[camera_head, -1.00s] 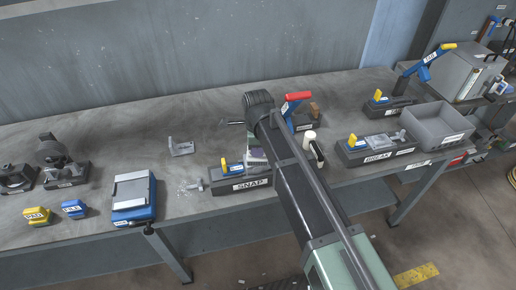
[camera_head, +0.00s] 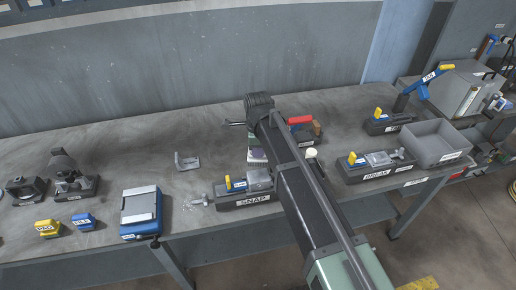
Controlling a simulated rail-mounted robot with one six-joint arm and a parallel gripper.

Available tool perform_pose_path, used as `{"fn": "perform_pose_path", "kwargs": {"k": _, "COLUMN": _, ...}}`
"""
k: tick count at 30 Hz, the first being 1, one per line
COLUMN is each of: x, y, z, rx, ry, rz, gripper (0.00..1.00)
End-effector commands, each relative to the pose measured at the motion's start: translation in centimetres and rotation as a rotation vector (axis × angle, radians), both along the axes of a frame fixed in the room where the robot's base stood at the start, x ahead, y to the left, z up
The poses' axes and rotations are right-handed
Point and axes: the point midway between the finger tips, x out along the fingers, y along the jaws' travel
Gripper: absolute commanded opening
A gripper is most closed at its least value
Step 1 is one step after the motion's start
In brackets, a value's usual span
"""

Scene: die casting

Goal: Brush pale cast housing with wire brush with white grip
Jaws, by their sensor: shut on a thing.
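My arm (camera_head: 315,205) crosses the middle of the table, and its black joint (camera_head: 259,103) hides what lies beneath. I cannot make out my gripper's jaws. A small white rounded end (camera_head: 311,153) shows just right of my arm, with a dark part below it; it may be the wire brush's white grip, but the bristles are not visible. Which part is the pale cast housing is unclear. A pale grey casting (camera_head: 260,178) sits in the SNAP fixture (camera_head: 240,202), left of my arm. Another pale casting (camera_head: 380,158) lies on the BREAK fixture (camera_head: 352,176).
A pale bracket (camera_head: 187,161) lies on open table at left centre. A blue vise (camera_head: 141,213) stands at the front, beside yellow (camera_head: 48,229) and blue (camera_head: 84,222) blocks. A red-handled tool (camera_head: 300,120) is behind my arm. A grey bin (camera_head: 434,144) stands at right.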

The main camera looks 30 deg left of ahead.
Motion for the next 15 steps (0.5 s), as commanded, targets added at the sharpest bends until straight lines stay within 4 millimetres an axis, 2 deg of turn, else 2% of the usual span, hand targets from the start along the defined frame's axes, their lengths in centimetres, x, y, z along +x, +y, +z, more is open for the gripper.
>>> {"fn": "perform_pose_path", "kwargs": {"k": 1, "x": 0.0, "y": 0.0, "z": 1.2, "rx": 0.000, "ry": 0.000, "rz": 0.000, "gripper": 0.00}}
{"fn": "perform_pose_path", "kwargs": {"k": 11, "x": 0.0, "y": 0.0, "z": 1.2, "rx": 0.000, "ry": 0.000, "rz": 0.000, "gripper": 0.00}}
{"fn": "perform_pose_path", "kwargs": {"k": 15, "x": 0.0, "y": 0.0, "z": 2.5, "rx": 0.000, "ry": 0.000, "rz": 0.000, "gripper": 0.00}}
